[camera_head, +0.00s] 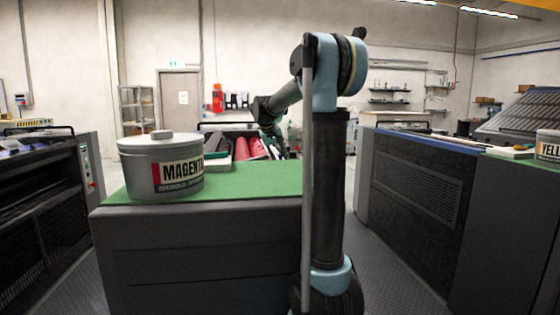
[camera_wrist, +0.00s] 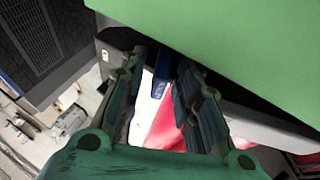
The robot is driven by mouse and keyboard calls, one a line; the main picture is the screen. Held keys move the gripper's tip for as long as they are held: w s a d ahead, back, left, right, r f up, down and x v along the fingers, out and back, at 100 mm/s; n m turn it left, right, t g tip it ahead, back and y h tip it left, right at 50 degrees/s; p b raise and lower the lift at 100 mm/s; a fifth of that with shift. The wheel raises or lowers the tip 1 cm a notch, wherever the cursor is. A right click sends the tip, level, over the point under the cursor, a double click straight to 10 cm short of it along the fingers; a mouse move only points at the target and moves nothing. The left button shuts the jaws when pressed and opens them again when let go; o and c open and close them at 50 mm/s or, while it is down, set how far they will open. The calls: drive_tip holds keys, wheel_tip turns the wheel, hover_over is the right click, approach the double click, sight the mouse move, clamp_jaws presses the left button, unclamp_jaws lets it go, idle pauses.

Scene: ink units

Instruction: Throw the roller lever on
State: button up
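My gripper (camera_wrist: 162,60) is open, with its two fingers apart in the wrist view. A narrow blue piece (camera_wrist: 160,84) shows between the fingers, farther off; it may be part of the roller lever, but I cannot tell. A dark grey housing (camera_wrist: 112,42) with a small white mark lies by the left fingertip; contact is unclear. Red rollers (camera_wrist: 172,122) show below, partly covered by the right finger. In the head view, the red rollers (camera_head: 257,147) lie behind the green-topped counter. My gripper's tips are hidden there, and no lever can be made out.
The green counter top (camera_head: 255,180) fills the middle and lies close to my right finger in the wrist view. A magenta ink tin (camera_head: 160,175) stands on its left. Dark machines flank it at left (camera_head: 45,185) and right (camera_head: 420,185), with floor aisles between.

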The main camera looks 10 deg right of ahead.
drive_tip(key=shift+w+d+f, duration=0.1)
drive_tip(key=shift+f, duration=0.15)
clamp_jaws()
